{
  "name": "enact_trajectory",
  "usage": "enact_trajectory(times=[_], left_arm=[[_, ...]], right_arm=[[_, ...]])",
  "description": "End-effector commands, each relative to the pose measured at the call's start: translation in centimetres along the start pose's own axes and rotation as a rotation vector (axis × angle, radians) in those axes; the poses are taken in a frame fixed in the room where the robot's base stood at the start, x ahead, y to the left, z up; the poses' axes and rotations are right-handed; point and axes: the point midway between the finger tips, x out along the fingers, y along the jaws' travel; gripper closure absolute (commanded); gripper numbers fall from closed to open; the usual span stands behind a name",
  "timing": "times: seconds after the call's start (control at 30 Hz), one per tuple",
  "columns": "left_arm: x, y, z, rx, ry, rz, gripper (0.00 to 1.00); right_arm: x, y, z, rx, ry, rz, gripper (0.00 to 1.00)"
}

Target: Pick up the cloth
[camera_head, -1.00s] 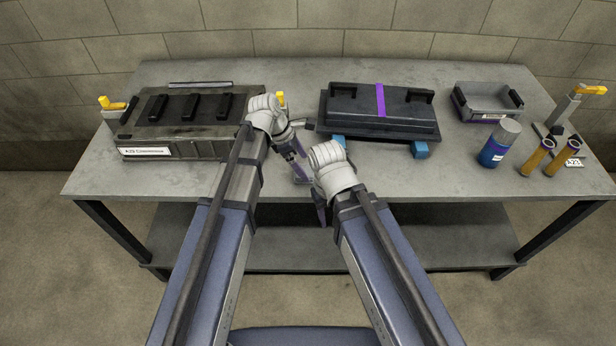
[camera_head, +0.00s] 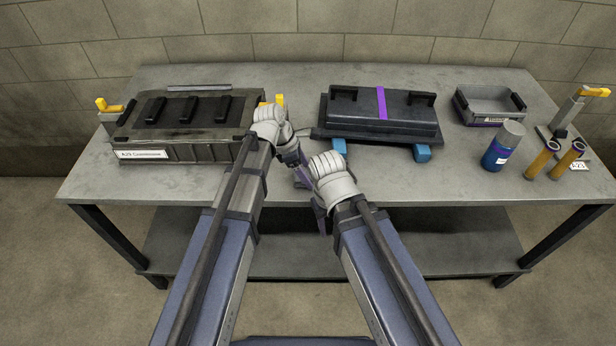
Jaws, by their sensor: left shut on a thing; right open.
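My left gripper (camera_head: 303,178) is the higher one, low over the front middle of the workbench. It is shut on a small grey-purple thing, which looks like the cloth but is mostly hidden by the fingers and my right wrist. My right gripper (camera_head: 322,218) is open, pointing down at the bench's front edge, just right of and nearer than the left one. Its fingers are partly hidden by its own wrist. No other cloth shows clearly on the bench.
The grey workbench (camera_head: 450,185) has a dark engine cover (camera_head: 185,125) at left and a black cover with a purple stripe (camera_head: 380,120) on blue blocks. A grey bin (camera_head: 490,105), a blue spray can (camera_head: 502,148) and two amber cylinders (camera_head: 555,160) stand at right. The front right is clear.

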Motion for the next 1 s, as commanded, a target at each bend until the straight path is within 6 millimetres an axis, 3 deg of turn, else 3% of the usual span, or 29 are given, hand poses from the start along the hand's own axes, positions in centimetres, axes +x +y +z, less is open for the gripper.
enact_trajectory(times=[0.2,0.57,0.77,1.0], left_arm=[[0.0,0.0,0.0,0.000,0.000,0.000,0.81],[-0.5,0.0,0.2,0.000,0.000,0.000,0.81],[-2.1,0.0,0.9,0.000,0.000,0.000,0.81],[-5.5,0.0,2.3,0.000,0.000,0.000,0.81]], right_arm=[[0.0,0.0,0.0,0.000,0.000,0.000,0.50],[-0.5,0.1,0.0,0.000,0.000,0.000,0.50],[-2.3,0.2,0.1,0.000,0.000,0.000,0.50],[-5.9,0.6,0.3,0.000,0.000,0.000,0.50]])
